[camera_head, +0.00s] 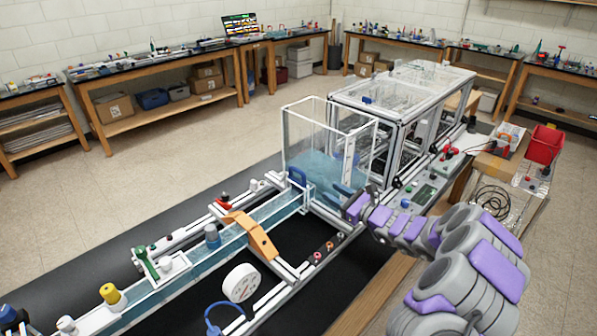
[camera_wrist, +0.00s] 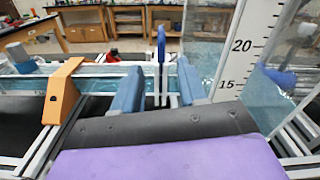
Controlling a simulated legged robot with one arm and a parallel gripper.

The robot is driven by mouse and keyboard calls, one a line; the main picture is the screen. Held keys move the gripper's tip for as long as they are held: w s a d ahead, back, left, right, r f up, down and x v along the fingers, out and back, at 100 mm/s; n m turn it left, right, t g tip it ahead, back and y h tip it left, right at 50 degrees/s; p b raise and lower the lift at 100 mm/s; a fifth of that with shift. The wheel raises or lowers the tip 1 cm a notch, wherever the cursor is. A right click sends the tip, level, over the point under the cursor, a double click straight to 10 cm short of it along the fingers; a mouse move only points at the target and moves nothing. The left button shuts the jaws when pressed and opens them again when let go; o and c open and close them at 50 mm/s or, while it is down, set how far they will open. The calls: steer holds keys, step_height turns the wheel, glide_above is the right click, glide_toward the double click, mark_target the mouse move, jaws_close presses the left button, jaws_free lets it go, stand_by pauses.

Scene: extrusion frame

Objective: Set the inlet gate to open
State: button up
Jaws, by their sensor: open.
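The inlet gate shows as a blue loop handle (camera_head: 297,176) at the joint between the clear water tank (camera_head: 330,143) and the long water channel (camera_head: 225,240). In the wrist view the handle (camera_wrist: 161,46) stands upright on a thin pale stem, seen nearly edge-on. My gripper (camera_head: 338,192) is at the tank's front right, to the right of the handle. In the wrist view its two blue fingers (camera_wrist: 158,72) are apart, and the handle appears in the gap, seemingly beyond the tips. I see no contact. The gate's lower part is hard to make out.
An orange bracket (camera_head: 252,235) arches over the channel; it is also left of my fingers in the wrist view (camera_wrist: 62,90). A white ruled scale (camera_wrist: 243,45) stands close on the right. A round gauge (camera_head: 241,282) and several knobs line the frame.

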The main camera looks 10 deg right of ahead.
mark_target(298, 171)
steer(key=b+x, duration=0.2)
steer(key=x, duration=1.4)
steer(key=shift+w+a+f, duration=0.1)
steer(key=shift+w+a, duration=0.05)
steer(key=shift+d, duration=0.3)
steer(key=shift+a, duration=0.2)
steer(key=c, duration=0.6)
jaws_close()
